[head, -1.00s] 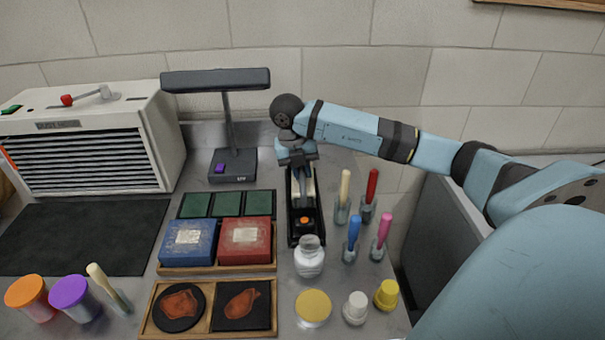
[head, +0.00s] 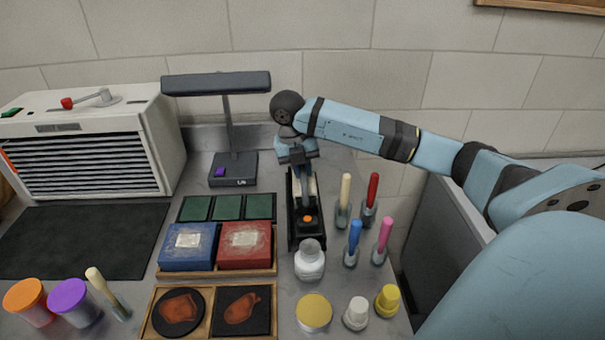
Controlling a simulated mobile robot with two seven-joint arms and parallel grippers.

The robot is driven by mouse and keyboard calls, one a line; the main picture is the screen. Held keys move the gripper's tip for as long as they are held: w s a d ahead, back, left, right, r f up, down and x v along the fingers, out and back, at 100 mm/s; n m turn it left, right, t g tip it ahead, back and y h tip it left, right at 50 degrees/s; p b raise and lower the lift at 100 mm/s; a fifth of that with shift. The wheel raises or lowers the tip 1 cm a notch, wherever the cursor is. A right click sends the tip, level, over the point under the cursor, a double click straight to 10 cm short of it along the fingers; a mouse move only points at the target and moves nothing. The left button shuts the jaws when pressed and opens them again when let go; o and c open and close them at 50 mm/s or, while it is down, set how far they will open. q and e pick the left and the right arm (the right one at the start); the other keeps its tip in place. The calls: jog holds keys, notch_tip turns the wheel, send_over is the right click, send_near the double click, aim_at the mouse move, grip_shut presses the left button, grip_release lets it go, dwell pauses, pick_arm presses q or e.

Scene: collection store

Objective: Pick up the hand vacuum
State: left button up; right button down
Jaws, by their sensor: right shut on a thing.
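The hand vacuum (head: 307,220) looks like a black and cream device with an orange button, in a black tray-like holder on the counter, right of the red box. My right gripper (head: 299,178) points down over its far end and is shut on it. The fingertips are mostly hidden by the wrist and the device. I cannot tell whether the hand vacuum is clear of its holder. My left gripper is not in view.
A white jar (head: 309,262) stands just in front of the hand vacuum. Several handled tools, including a blue one (head: 354,237), stand to its right. A black lamp (head: 232,168) stands left of my gripper. Blue (head: 188,258) and red (head: 244,257) boxes are close on the left.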

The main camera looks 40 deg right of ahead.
notch_tip(320, 180, up, 18)
jog(key=p, duration=0.4)
jog(key=shift+r, duration=0.2)
